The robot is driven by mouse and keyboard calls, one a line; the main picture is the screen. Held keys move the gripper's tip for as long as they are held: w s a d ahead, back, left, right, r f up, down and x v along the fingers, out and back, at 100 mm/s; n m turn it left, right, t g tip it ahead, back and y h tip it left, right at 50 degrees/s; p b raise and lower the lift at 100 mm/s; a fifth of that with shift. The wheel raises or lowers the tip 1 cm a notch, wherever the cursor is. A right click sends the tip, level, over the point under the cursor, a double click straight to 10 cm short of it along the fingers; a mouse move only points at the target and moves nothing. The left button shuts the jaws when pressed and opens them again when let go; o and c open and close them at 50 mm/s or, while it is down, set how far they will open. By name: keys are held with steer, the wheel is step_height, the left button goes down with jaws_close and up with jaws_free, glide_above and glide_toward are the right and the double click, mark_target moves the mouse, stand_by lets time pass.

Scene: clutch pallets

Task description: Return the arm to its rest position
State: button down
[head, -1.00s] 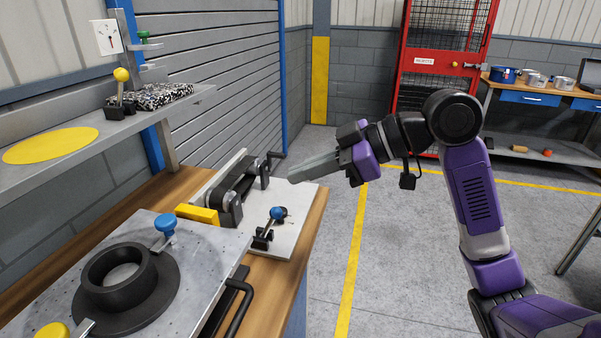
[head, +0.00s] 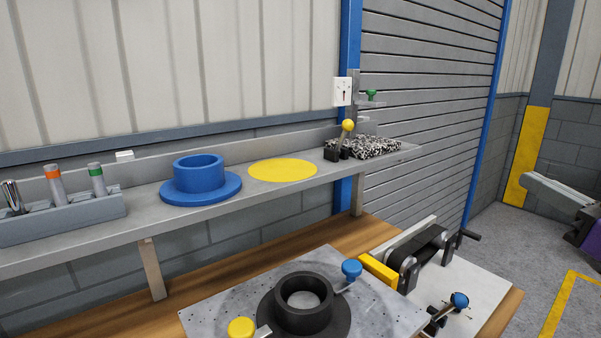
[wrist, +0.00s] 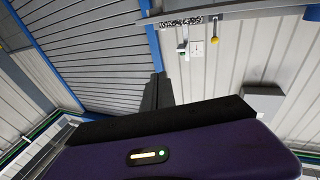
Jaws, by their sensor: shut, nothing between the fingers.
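My gripper (head: 561,193) shows at the right edge of the head view, its grey fingers pointing left. The fingers are together and hold nothing. It hangs in free air over the floor, to the right of the bench and apart from it. The rest of my arm is outside the head view. In the wrist view the dark fingers (wrist: 158,92) are seen beyond the purple gripper body, with the wall and shutter behind them.
The wooden bench (head: 200,292) holds a metal plate (head: 214,317) with a black flanged ring (head: 303,318), and a belt unit (head: 422,245). The shelf (head: 225,203) above bears a blue flanged ring (head: 200,180) and a yellow disc (head: 283,169). The floor (head: 505,235) right of the bench is clear.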

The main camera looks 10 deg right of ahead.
steer(key=s+a+f+m+g+h+p, duration=0.1)
steer(key=s+a+f+m+h, duration=0.4)
steer(key=f, duration=0.4)
steer(key=s+a+f+m+h, duration=0.4)
steer(key=f+m+h, duration=0.2)
steer(key=f, duration=0.2)
steer(key=s+a+f+n+g+y, duration=0.2)
steer(key=s+a+f+n+y, duration=0.3)
steer(key=s+a+f, duration=0.2)
steer(key=s+a+f+n+g+y+p, duration=0.1)
steer(key=s+a+f+n+y, duration=0.4)
steer(key=s, duration=0.9)
steer(key=a+f, duration=0.3)
steer(key=a, duration=0.2)
steer(key=shift+a+g, duration=0.4)
